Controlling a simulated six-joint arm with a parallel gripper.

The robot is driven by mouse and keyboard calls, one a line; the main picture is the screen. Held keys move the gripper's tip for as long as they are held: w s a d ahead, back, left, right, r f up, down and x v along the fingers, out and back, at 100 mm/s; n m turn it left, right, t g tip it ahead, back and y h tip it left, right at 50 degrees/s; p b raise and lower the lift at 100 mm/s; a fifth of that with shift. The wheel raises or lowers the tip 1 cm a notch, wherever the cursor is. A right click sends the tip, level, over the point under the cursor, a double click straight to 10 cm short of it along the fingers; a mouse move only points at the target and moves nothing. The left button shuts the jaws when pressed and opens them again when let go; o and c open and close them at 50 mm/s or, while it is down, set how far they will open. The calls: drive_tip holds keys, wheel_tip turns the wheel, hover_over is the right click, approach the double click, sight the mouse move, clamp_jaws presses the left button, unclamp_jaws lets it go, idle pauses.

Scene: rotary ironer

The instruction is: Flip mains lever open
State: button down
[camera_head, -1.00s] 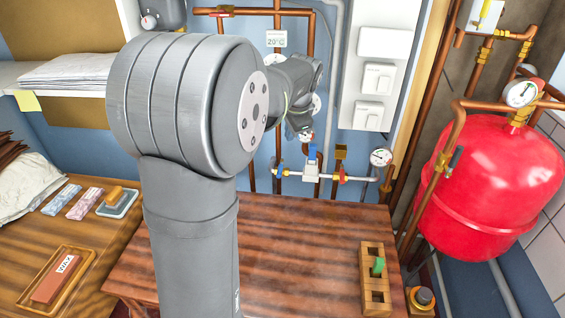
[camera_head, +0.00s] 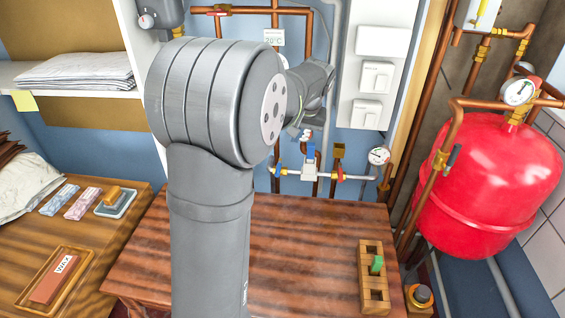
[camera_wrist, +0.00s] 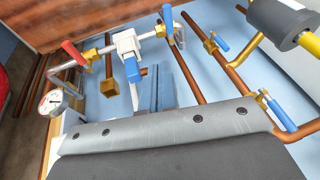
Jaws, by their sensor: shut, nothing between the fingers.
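Several pipe levers show; I cannot tell which is the mains lever. A blue lever (camera_head: 311,151) stands on a white valve body (camera_head: 309,170) on the wall pipe; in the wrist view the blue lever (camera_wrist: 132,69) sits on the white body (camera_wrist: 127,45). A red lever (camera_head: 340,176) is to its right; it also shows in the wrist view (camera_wrist: 74,52). My gripper's blue-grey fingers (camera_wrist: 160,74) are shut and empty, beside the blue lever with no clear contact. In the head view, my arm hides most of the gripper.
A pressure gauge (camera_head: 379,156) and brass fitting (camera_head: 339,150) flank the valve. Blue-handled valves (camera_wrist: 220,46) sit on nearby copper pipes. A red tank (camera_head: 495,175) stands right. The wooden table (camera_head: 300,240) below is mostly clear, with a slotted wooden block (camera_head: 372,250).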

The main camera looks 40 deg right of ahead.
approach(277, 168)
wheel_tip(277, 168, down, 5)
drive_tip(key=w+d, duration=0.1)
drive_tip(key=d, duration=0.1)
drive_tip(key=shift+w+a+f, duration=0.15)
drive_tip(key=shift+w+f, duration=0.35)
drive_tip(key=shift+f, duration=0.1)
drive_tip(key=shift+w+a+m+h, duration=0.15)
drive_tip(key=shift+a+m+h, duration=0.1)
drive_tip(key=shift+m, duration=0.35)
drive_tip(key=shift+w+a+m+h, duration=0.15)
drive_tip(key=shift+w+a+m, duration=0.1)
drive_tip(key=shift+m, duration=0.35)
drive_tip(key=shift+a+m, duration=0.2)
drive_tip(key=shift+m, duration=0.2)
drive_tip(key=w+a+m+g+h, duration=0.1)
drive_tip(key=w+m+g, duration=0.3)
drive_tip(key=m, duration=0.9)
drive_tip(key=shift+w+h, duration=0.8)
drive_tip(key=shift+w, duration=0.15)
drive_tip(key=shift+s+f, duration=0.1)
